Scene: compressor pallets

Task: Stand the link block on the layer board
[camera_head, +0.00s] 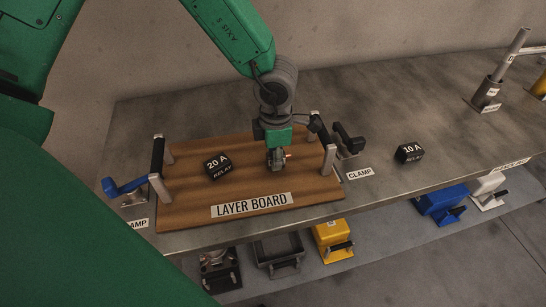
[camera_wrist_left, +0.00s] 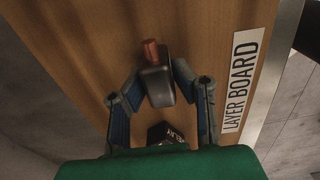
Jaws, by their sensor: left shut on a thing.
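The layer board (camera_head: 190,192) is a brown wooden board with a white label and an upright handle at each side. My left gripper (camera_head: 277,164) points down over its right half. In the left wrist view the gripper (camera_wrist_left: 161,88) has its fingers on both sides of the link block (camera_wrist_left: 156,82), a small dark block with a copper-coloured end, and is shut on it. In the head view the fingers mostly hide the block, and only a copper bit (camera_head: 288,156) shows. I cannot tell whether the block touches the board. My right gripper is not in view.
A black 20 A relay (camera_head: 217,166) sits on the board left of the gripper. Clamps with a blue handle (camera_head: 124,187) and a black handle (camera_head: 347,140) flank the board. A 10 A relay (camera_head: 409,152) stands on the grey table at right, with bare table around it.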

